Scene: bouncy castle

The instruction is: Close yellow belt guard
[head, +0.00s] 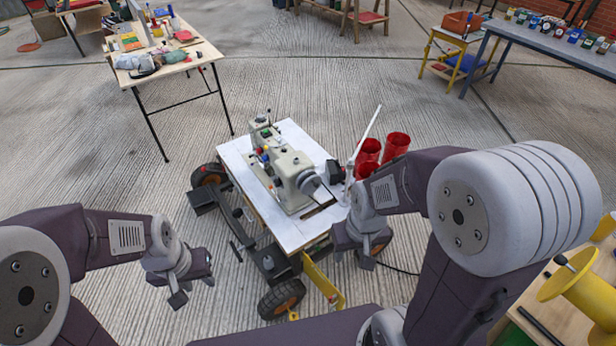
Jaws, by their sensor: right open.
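A yellow bent part (322,280), which looks like the belt guard, hangs below the near edge of a white-topped wheeled sewing table. A cream sewing machine (292,180) stands on that table (240,160). My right gripper (353,262) is open and empty, just right of the yellow part and by the table's near right corner. I cannot tell whether it touches the table. My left gripper (193,290) is open and empty, left of the table over bare floor. The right forearm hides part of the table's right side.
Red cylindrical containers (396,145) stand behind my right arm. A black wheel (282,298) is at the table's near side, left of the yellow part. A cluttered folding table (190,85) is at back left. A bench with a yellow spool (580,290) is at right.

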